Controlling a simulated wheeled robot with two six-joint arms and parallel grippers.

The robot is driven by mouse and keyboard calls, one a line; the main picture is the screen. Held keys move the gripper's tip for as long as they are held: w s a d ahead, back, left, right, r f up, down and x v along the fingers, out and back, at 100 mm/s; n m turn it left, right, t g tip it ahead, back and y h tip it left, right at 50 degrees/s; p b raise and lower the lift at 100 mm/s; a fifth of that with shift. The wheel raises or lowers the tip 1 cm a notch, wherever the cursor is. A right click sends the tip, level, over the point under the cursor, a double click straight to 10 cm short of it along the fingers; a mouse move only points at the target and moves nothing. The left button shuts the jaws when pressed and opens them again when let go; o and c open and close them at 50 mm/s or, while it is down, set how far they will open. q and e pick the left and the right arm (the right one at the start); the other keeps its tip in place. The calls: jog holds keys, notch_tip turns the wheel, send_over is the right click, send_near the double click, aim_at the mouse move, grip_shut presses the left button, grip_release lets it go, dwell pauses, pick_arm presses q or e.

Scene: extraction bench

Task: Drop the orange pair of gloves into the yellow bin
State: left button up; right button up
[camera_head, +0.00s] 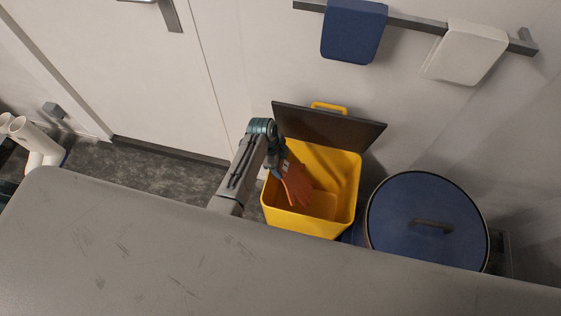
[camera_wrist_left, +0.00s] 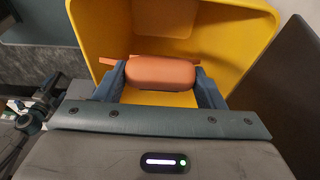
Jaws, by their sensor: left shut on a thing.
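The orange pair of gloves (camera_head: 295,184) hangs from my left gripper (camera_head: 281,160) over the open yellow bin (camera_head: 283,219). The left gripper is shut on the gloves at their upper end. In the left wrist view the gloves (camera_wrist_left: 162,73) are a rounded orange bundle between the two blue fingers of the gripper (camera_wrist_left: 160,80). The yellow bin (camera_wrist_left: 240,40) fills the background there, with its inside showing behind the gloves. The bin's dark lid (camera_head: 335,127) is raised toward the wall. My right gripper is not in view.
A blue round-lidded container (camera_head: 405,205) stands right of the bin. A grey bench top (camera_head: 150,260) lies in front. A wall rail (camera_head: 408,20) holds a blue towel (camera_head: 353,32) and a white towel (camera_head: 467,52). A white door (camera_head: 120,70) is at the left.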

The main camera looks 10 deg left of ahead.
pick_arm(q)
jog(key=o, duration=1.1)
